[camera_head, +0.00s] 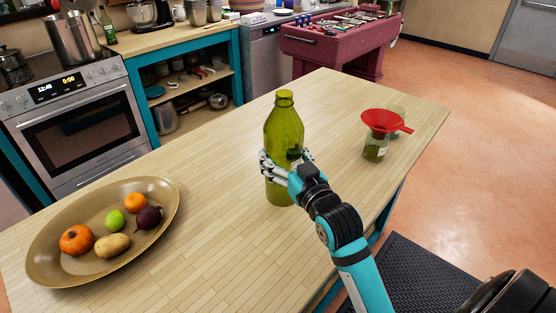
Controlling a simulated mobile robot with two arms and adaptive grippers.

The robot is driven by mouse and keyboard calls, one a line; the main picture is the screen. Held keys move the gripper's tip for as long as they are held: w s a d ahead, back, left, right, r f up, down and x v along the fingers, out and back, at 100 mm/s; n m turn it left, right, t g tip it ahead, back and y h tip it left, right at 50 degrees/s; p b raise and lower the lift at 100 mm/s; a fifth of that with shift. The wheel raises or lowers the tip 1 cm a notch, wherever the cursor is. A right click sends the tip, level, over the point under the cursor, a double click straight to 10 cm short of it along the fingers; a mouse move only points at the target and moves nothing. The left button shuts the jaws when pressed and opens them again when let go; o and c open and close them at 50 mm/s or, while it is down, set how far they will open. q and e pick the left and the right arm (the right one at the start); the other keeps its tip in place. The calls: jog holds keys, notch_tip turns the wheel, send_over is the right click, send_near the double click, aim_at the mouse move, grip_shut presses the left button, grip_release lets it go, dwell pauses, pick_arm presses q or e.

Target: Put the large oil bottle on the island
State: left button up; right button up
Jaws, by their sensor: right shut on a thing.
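A large green oil bottle (284,127) stands upright in the middle of the wooden island top (210,221). Its base appears to be on or very close to the surface; I cannot tell for certain whether it touches. My right gripper (285,166) is shut on the bottle's lower half, with the fingers around it. The gripper hides part of the bottle's lower right side. My left gripper is not in view.
A bronze oval platter (58,264) with fruit and vegetables lies at the left of the island. A glass jar with a red funnel (383,121) stands to the right of the bottle. Wood around the bottle is clear. A dark mat (412,274) lies on the floor.

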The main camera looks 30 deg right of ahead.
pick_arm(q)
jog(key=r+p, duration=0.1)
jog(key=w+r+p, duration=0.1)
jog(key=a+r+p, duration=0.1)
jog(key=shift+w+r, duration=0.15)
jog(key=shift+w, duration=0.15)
pick_arm(e)
jog(key=w+f, duration=0.2)
jog(key=w, duration=0.6)
jog(key=w+d+f, duration=0.1)
jog(key=w+f, duration=0.1)
jog(key=w, duration=0.6)
jog(key=shift+w+d+f, duration=0.15)
jog(key=shift+f, duration=0.15)
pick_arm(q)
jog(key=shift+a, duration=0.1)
pick_arm(e)
jog(key=shift+f, duration=0.1)
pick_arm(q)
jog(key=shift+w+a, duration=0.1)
pick_arm(e)
jog(key=o, duration=1.3)
jog(key=shift+c, duration=0.2)
